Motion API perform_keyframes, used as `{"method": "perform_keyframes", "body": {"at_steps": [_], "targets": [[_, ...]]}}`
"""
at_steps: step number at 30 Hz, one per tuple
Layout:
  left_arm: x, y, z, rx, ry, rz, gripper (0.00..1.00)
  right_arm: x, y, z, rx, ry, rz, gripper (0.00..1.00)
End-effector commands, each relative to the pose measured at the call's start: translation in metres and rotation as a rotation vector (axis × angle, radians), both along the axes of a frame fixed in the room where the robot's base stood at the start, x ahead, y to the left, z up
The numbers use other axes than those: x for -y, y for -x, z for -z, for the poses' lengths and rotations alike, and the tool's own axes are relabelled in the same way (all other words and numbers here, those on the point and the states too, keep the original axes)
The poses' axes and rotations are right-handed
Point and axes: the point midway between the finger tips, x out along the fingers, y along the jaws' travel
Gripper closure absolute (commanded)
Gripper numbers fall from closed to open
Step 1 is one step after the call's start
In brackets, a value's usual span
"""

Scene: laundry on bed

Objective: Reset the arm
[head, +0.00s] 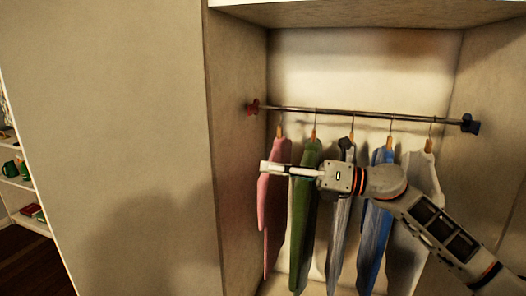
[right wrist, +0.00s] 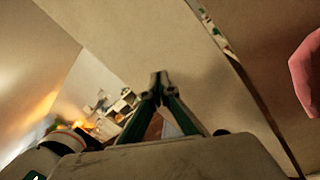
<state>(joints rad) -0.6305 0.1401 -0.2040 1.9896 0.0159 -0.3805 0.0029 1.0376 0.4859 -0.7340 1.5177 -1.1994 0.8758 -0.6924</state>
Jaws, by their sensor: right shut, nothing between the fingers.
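My right arm comes in from the lower right in the head view and reaches across in front of the hanging clothes. My right gripper (head: 266,168) points left, in front of the pink garment (head: 271,200). In the right wrist view the fingertips of the right gripper (right wrist: 159,82) are together with nothing between them. A pink shape, likely the same garment, shows at the right edge of that view (right wrist: 308,75), apart from the fingers. My left gripper is not in view.
Green (head: 304,220), grey (head: 340,225), blue (head: 376,230) and white (head: 421,175) garments hang beside the pink one on a metal rod (head: 360,114) in an open wardrobe. The wardrobe's side panel (head: 237,150) stands left of them. A shelf (head: 22,184) with small items is at far left.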

Motion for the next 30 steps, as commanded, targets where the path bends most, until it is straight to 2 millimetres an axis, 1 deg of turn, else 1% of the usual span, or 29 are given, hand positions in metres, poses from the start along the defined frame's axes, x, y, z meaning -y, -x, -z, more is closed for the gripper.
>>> {"method": "perform_keyframes", "body": {"at_steps": [1, 4, 8, 11, 14, 15, 17, 18, 20, 21, 23, 24, 26, 27, 29, 30], "targets": [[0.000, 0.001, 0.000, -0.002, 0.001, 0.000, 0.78, -0.004, 0.005, 0.017, -0.083, -0.072, 0.004, 1.00], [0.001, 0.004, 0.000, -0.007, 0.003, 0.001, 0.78, -0.004, 0.010, 0.041, -0.240, -0.215, 0.027, 1.00], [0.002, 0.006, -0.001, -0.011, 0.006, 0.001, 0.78, 0.004, 0.014, 0.076, -0.452, -0.393, 0.076, 1.00], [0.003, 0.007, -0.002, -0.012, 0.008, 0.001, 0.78, 0.015, 0.017, 0.108, -0.623, -0.528, 0.126, 1.00], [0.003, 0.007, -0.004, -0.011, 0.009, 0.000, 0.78, 0.030, 0.022, 0.145, -0.794, -0.658, 0.188, 1.00], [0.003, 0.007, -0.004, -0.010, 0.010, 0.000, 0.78, 0.037, 0.025, 0.161, -0.864, -0.708, 0.215, 1.00], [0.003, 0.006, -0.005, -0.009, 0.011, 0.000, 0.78, 0.048, 0.030, 0.187, -0.970, -0.784, 0.259, 1.00], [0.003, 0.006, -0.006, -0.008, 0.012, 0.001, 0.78, 0.056, 0.035, 0.205, -1.040, -0.833, 0.291, 1.00], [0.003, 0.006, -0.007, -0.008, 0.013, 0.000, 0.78, 0.068, 0.044, 0.235, -1.146, -0.907, 0.342, 1.00], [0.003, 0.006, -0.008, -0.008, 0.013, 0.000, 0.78, 0.076, 0.051, 0.254, -1.215, -0.955, 0.378, 1.00], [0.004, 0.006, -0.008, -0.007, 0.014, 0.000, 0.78, 0.088, 0.064, 0.285, -1.320, -1.025, 0.436, 1.00], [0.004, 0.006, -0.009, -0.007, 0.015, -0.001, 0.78, 0.097, 0.075, 0.306, -1.387, -1.072, 0.477, 1.00], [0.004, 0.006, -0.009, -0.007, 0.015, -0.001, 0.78, 0.109, 0.093, 0.338, -1.490, -1.141, 0.541, 1.00], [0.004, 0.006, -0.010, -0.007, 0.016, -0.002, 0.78, 0.117, 0.107, 0.360, -1.557, -1.186, 0.586, 1.00], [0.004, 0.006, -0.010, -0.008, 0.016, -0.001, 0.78, 0.129, 0.131, 0.391, -1.656, -1.253, 0.657, 1.00], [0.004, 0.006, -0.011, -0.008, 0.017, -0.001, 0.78, 0.137, 0.149, 0.412, -1.721, -1.296, 0.706, 1.00]]}}
